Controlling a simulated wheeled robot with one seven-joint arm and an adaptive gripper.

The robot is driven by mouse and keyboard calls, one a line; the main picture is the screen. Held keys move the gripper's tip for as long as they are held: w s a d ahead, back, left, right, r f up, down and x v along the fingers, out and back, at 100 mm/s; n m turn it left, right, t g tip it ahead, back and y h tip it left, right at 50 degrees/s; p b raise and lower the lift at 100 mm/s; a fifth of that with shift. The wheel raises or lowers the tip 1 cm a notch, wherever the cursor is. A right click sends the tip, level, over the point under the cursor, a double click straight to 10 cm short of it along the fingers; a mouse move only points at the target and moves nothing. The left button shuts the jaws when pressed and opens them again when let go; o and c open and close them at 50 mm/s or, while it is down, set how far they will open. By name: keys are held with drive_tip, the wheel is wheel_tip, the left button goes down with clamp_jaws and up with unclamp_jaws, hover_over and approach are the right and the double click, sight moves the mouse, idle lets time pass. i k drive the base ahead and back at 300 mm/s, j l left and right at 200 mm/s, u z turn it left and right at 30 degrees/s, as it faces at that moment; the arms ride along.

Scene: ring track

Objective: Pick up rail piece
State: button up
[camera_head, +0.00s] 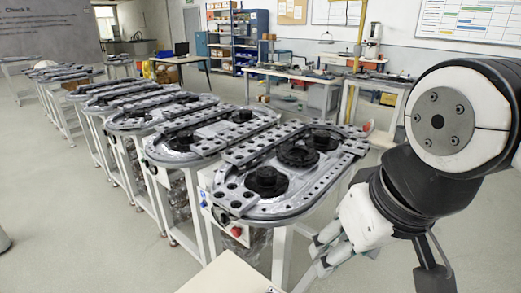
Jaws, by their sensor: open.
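The nearest ring track (302,203) stands on a white-legged frame in the middle of the view. Perforated grey rail pieces lie on it; one long straight rail piece (262,143) runs along its far left side, and a short perforated piece (236,198) sits at its near left corner. I cannot tell which piece the task means. My gripper (320,257) is low at the right, just in front of the track's near right edge, pointing left and down. It is open, and I see nothing between its fingers. My arm hides the right side behind it.
Dark round hubs (267,181) stand up from the track's middle. A red button (236,231) is on the frame's front. A pale surface (225,275) lies at the bottom edge. More ring tracks (180,138) line up to the left.

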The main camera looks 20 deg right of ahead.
sight(334, 171)
drive_tip(key=z, duration=0.65)
drive_tip(key=l, duration=0.45)
drive_tip(key=i+l, duration=0.15)
drive_tip(key=l, duration=0.35)
drive_tip(key=i+l, duration=0.2)
drive_tip(key=i, duration=0.15)
drive_tip(key=i+l, duration=0.2)
drive_tip(key=i, duration=0.15)
drive_tip(key=i+j, duration=0.4)
drive_tip(key=i, duration=0.15)
drive_tip(key=u, duration=0.05)
